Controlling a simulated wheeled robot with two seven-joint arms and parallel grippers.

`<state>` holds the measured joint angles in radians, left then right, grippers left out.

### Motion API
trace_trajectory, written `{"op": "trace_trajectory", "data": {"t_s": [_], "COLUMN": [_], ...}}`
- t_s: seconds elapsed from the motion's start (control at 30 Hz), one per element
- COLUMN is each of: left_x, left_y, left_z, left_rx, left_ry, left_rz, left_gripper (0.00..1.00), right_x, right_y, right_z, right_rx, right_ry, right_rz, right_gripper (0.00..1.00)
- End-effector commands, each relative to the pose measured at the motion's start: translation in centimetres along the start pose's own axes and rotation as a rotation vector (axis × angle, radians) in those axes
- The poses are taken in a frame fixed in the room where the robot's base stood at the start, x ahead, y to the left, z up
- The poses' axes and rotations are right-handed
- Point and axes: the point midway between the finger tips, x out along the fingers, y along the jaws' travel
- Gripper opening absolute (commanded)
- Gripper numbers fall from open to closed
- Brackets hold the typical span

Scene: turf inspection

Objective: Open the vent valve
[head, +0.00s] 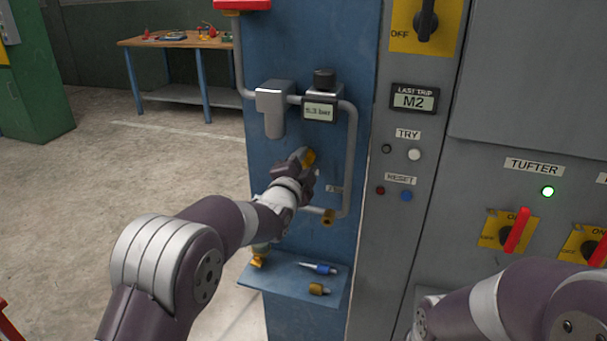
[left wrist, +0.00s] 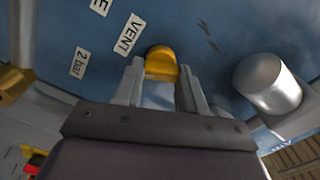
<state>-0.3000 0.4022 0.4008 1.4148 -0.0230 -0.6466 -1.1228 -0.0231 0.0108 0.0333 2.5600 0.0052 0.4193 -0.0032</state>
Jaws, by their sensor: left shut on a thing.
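The vent valve is a yellow knob (left wrist: 161,62) on the blue panel, next to a white VENT label (left wrist: 129,36) in the left wrist view. In the head view only a bit of the yellow knob (head: 309,156) shows past my fingers. My left gripper (left wrist: 160,74) is shut on the knob, one finger on each side. In the head view the left gripper (head: 306,166) reaches up to the panel below the gauge. How far the knob is turned cannot be told. My right arm shows at lower right; its gripper is out of view.
A pressure gauge (head: 319,112) and grey pipe (head: 351,160) sit above and right of my left gripper. A small blue shelf (head: 285,285) below holds a blue-handled tool (head: 320,268) and a brass fitting (head: 318,289). A switch cabinet (head: 520,110) stands right.

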Motion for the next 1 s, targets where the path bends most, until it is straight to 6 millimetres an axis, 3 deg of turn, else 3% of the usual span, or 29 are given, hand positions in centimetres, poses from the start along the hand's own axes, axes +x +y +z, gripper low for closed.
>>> {"op": "trace_trajectory", "data": {"t_s": [0.1, 0.5, 1.0], "left_x": [0.0, 0.0, 0.0], "left_y": [0.2, 0.1, 0.0], "left_z": [0.0, 0.0, -0.1], "left_rx": [0.097, 0.350, 0.432], "left_ry": [0.003, 0.002, 0.002], "left_rz": [-0.006, -0.005, -0.005], "left_gripper": [0.10, 0.10, 0.10], "right_x": [1.3, 3.2, 3.7], "right_y": [0.0, 0.0, 0.0], "right_z": [0.2, 0.4, 0.4], "right_rx": [0.000, 0.000, 0.000], "right_ry": [0.000, 0.000, 0.000], "right_rz": [0.000, 0.000, 0.000], "right_gripper": [0.43, 0.43, 0.43]}}
